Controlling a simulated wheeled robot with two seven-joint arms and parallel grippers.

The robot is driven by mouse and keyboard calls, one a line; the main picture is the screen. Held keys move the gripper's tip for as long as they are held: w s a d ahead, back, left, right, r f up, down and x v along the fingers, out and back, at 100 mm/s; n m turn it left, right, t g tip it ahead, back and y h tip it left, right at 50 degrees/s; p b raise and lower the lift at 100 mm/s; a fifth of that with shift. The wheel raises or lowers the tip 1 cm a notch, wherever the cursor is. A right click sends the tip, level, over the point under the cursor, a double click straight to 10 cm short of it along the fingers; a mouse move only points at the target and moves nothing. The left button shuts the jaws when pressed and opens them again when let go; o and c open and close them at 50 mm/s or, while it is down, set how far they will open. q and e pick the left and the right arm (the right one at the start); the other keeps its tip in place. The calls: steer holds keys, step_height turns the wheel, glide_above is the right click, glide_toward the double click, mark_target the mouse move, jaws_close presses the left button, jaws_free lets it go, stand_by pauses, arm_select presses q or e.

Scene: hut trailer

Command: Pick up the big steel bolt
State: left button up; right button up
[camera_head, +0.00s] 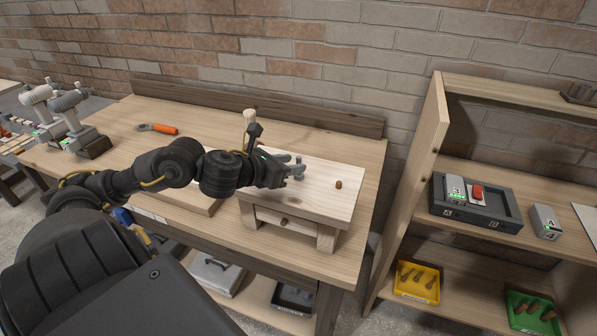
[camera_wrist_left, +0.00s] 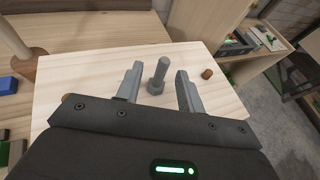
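The big steel bolt (camera_wrist_left: 158,76) stands upright on its head on the light wooden top of a small stand (camera_head: 325,192). In the left wrist view it is between the two spread fingers of my left gripper (camera_wrist_left: 158,92), with a gap on each side. In the head view my left gripper (camera_head: 294,169) is low over the stand top, and the bolt (camera_head: 299,161) is partly hidden by a finger. My right gripper is not in view.
A small brown cork-like piece (camera_head: 338,185) lies right of the bolt on the stand. A wooden mallet-like handle (camera_head: 250,117) rises behind my left wrist. An orange-handled tool (camera_head: 163,129) lies on the bench. A shelf with a grey tray (camera_head: 509,221) stands at right.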

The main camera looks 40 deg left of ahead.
mark_target(297, 162)
arm_select(q)
steer(key=shift+w, duration=0.3)
steer(key=p+x, duration=0.1)
steer(key=x, duration=0.3)
steer(key=shift+d+p, duration=0.1)
steer(key=shift+p, duration=0.2)
steer(key=shift+w+f, duration=0.15)
steer(key=shift+w, duration=0.1)
steer(key=shift+s, duration=0.1)
jaws_close()
